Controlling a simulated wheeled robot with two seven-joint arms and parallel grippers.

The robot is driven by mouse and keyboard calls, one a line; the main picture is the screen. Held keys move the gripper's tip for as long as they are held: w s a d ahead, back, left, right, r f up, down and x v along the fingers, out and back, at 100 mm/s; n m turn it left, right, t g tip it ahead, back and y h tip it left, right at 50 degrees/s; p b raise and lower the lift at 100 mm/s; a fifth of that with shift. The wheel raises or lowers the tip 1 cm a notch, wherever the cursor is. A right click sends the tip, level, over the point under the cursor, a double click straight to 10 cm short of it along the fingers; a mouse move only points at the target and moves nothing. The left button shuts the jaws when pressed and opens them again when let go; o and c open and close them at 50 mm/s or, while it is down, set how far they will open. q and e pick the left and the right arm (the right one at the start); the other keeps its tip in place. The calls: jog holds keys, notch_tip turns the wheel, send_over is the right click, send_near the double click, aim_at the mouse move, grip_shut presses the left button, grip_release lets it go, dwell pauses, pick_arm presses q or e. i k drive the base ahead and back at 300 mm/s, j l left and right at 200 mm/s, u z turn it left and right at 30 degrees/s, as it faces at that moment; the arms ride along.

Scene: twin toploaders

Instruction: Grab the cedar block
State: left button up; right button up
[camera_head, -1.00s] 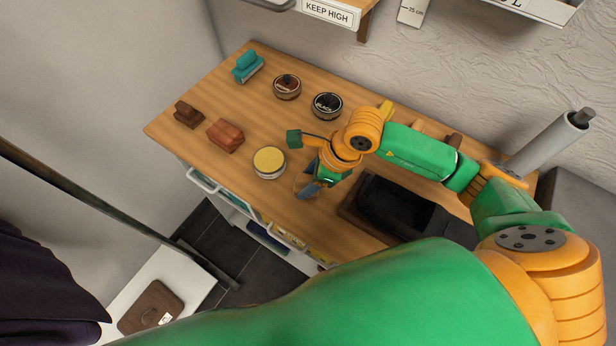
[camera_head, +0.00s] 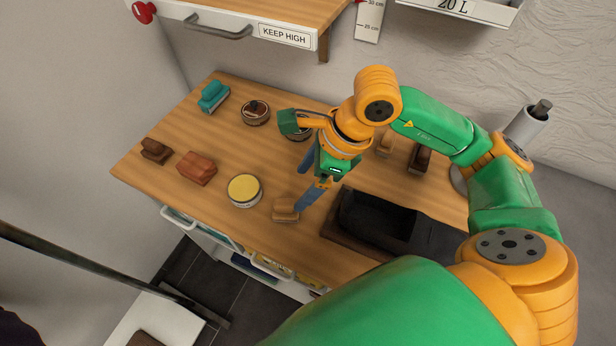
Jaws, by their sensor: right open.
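Several blocks stand on the wooden worktop, and I cannot tell for certain which is cedar. A reddish-brown block (camera_head: 197,168) sits at the left, beside a darker brown block (camera_head: 156,150). A pale tan wooden block (camera_head: 286,210) stands near the front edge, right of the yellow-topped tin. My right gripper (camera_head: 301,187) is open, its blue fingers apart just above and behind the tan block. One fingertip overlaps the block's right side in the picture; contact is unclear. The gripper looks empty. My left gripper is not in view.
A yellow-topped tin (camera_head: 245,190) stands left of the tan block. A dark tray (camera_head: 380,222) lies to the right. A brown-topped tin (camera_head: 256,112) and a teal brush (camera_head: 214,96) are farther back. A shelf (camera_head: 270,12) overhangs the back.

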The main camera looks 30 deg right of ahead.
aim_at(196, 167)
jog(key=k+j, duration=0.3)
jog(key=k, duration=0.15)
jog(key=k+j, duration=0.3)
jog(key=k, duration=0.15)
jog(key=k+j, duration=0.3)
jog(key=k, duration=0.2)
